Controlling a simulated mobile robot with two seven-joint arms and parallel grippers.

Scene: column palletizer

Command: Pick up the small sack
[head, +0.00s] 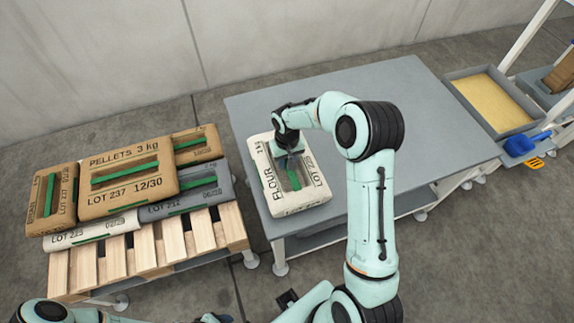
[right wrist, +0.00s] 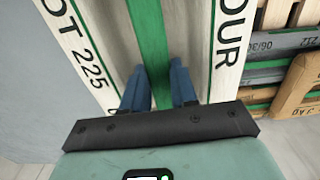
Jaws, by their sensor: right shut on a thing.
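The small sack is a white flour sack (head: 315,200) with dark print and a green strap (head: 294,180). It lies at the near left part of the grey table, and I cannot tell whether it is slightly raised. My right gripper (head: 290,157) points down over its middle. In the right wrist view the blue fingers (right wrist: 158,80) stand on either side of the green strap (right wrist: 149,35), shut on it. The fingertips' exact contact is partly hidden. Parts of my left arm show at the bottom edge of the head view; its fingers cannot be made out.
The grey table (head: 250,110) is clear behind and right of the sack. A wooden pallet (head: 110,268) at left carries several stacked brown, grey and white sacks, such as a brown pellets sack (head: 128,175). A grey tray (head: 462,75) and a blue scoop (head: 520,145) are at right.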

